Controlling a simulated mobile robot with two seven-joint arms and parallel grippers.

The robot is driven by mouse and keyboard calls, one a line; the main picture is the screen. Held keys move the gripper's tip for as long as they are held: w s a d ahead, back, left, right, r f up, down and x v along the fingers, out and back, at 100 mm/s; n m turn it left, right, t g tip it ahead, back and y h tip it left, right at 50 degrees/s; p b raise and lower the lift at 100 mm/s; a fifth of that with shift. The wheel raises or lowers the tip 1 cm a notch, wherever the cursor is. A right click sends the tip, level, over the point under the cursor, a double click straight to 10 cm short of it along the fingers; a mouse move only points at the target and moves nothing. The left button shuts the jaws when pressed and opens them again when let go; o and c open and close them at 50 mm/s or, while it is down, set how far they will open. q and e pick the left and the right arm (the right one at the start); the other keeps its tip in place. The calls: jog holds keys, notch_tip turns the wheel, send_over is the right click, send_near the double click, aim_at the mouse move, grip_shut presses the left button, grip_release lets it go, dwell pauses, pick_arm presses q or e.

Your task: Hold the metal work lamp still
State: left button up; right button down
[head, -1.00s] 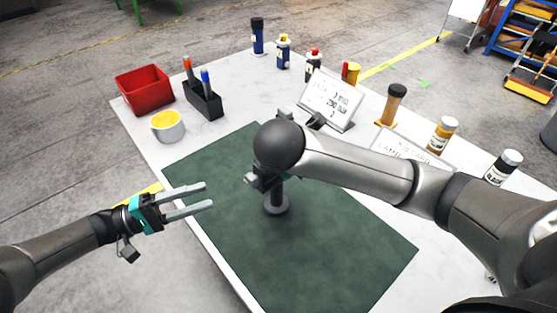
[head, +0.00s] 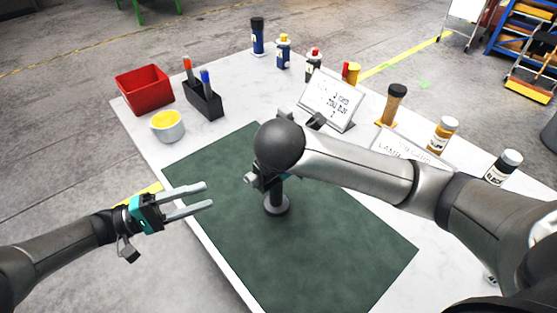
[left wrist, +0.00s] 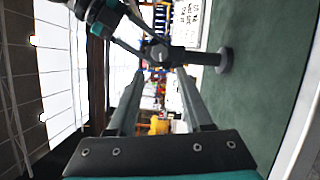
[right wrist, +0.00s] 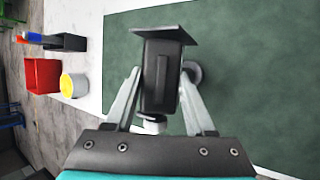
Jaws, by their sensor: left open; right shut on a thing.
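The metal work lamp (head: 276,205) stands upright on the green mat, with its dark post and round base showing below my right arm's wrist. Its upper part is mostly hidden there by my arm. In the right wrist view the dark lamp head (right wrist: 162,90), with a flat plate on top, sits between the fingers of my right gripper (right wrist: 161,75), which is shut on it. The left wrist view shows the lamp's post and base (left wrist: 226,60) sideways. My left gripper (head: 209,196) is open and empty, left of the lamp beside the mat's edge.
The green mat (head: 330,250) lies on a white table (head: 140,125). A red bin (head: 145,90), a yellow-lined cup (head: 167,126) and a dark pen holder (head: 204,101) stand at the far left. Several bottles and a white sign (head: 331,100) line the back. The mat's front is clear.

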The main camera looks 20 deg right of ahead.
pick_arm(q)
jog(key=shift+o, duration=1.4)
jog(key=shift+s+d+f, duration=0.1)
jog(key=shift+s+f, duration=0.1)
jog(key=shift+s, duration=0.05)
jog(key=m+t+y, duration=0.1)
jog(key=m+t, duration=0.5)
jog(key=m, duration=1)
send_near(248, 183)
jog(key=x, duration=0.8)
jog(key=shift+d, duration=0.2)
grip_shut()
